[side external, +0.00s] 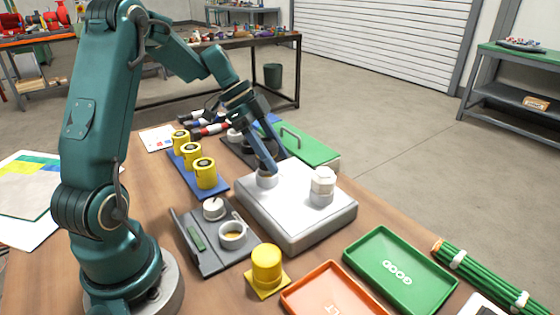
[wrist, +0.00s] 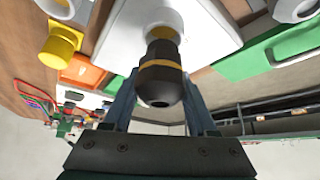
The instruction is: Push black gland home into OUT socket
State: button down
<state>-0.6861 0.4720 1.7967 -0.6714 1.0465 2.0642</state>
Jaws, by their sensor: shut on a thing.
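The black gland (wrist: 161,78), with a tan band, is between the two fingers of my gripper (wrist: 160,92) in the wrist view. Its far end meets a pale round socket (wrist: 160,18) on the white block (wrist: 208,38); how deep it sits I cannot tell. In the side view my gripper (side external: 266,163) points down at the grey-white socket (side external: 267,181) on the block (side external: 300,222), and its fingers hide the gland there. A white capped fitting (side external: 322,186) stands upright on the block's right part. No OUT label is readable.
Yellow-and-black cylinders (side external: 191,152) stand on a blue strip left of the block. A grey tray (side external: 212,245), a yellow cylinder (side external: 266,265), an orange tray (side external: 330,295) and a green GOOD tray (side external: 400,270) lie nearer. A green handled case (side external: 305,150) lies behind.

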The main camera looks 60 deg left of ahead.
jog(key=shift+f, duration=1.5)
jog(key=shift+c, duration=0.6)
grip_release()
jog(key=shift+v, duration=2.55)
